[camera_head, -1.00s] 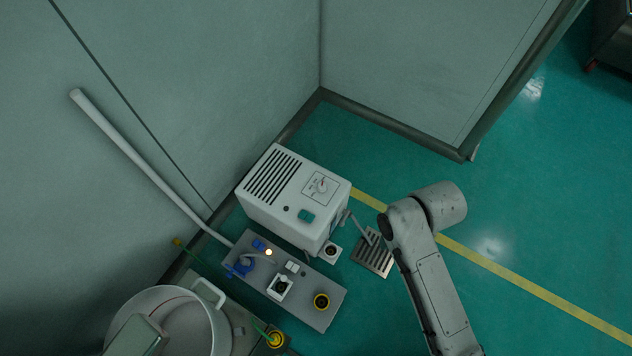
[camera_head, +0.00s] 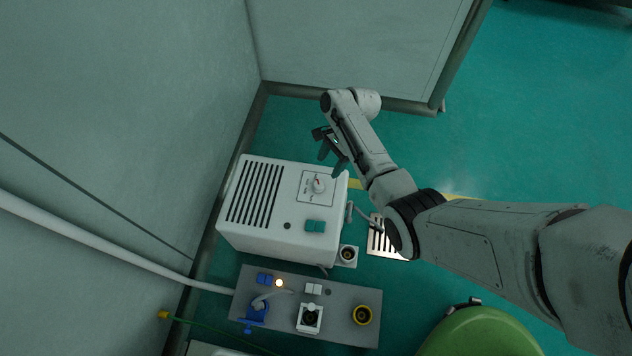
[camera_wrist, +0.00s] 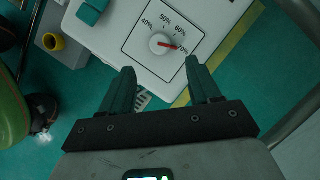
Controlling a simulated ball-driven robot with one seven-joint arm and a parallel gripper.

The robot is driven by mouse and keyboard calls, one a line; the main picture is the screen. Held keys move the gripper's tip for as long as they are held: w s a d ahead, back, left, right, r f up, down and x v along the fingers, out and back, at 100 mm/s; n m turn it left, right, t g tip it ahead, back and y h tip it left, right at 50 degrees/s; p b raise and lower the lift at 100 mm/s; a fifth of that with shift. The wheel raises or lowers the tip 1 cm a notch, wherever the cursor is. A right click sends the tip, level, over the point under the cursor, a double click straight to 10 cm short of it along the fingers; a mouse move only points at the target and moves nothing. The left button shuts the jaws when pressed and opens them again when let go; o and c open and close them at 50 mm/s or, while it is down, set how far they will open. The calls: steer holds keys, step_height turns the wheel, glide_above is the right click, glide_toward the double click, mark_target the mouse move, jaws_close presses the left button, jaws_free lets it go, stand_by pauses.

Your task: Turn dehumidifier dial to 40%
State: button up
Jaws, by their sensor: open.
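The dehumidifier (camera_head: 300,248) is a white box with a slatted vent, left of my arm in the head view. Its dial (camera_head: 318,185) is a small white knob in a square-framed panel. In the wrist view the dial (camera_wrist: 161,42) has a red pointer turned right, towards the 70% mark. The marks 40%, 50% and 60% show around it, with 40% at the left. My gripper (camera_head: 333,158) is above the panel's far side in the head view. In the wrist view its two fingers (camera_wrist: 160,68) are apart and empty, with the dial just beyond the tips.
A teal switch (camera_head: 315,226) sits near the dial. A grey socket panel (camera_head: 340,325) with a blue plug (camera_head: 256,311) and a lit lamp lies in front. A floor drain (camera_head: 380,246) is under my arm. A green rounded object (camera_head: 480,335) is at the bottom. Walls stand left and behind.

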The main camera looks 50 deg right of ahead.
mark_target(319, 183)
steer(key=b+x, duration=0.3)
steer(key=x, duration=0.6)
steer(key=shift+s+b, duration=0.1)
steer(key=shift+b, duration=0.25)
steer(key=c, duration=1)
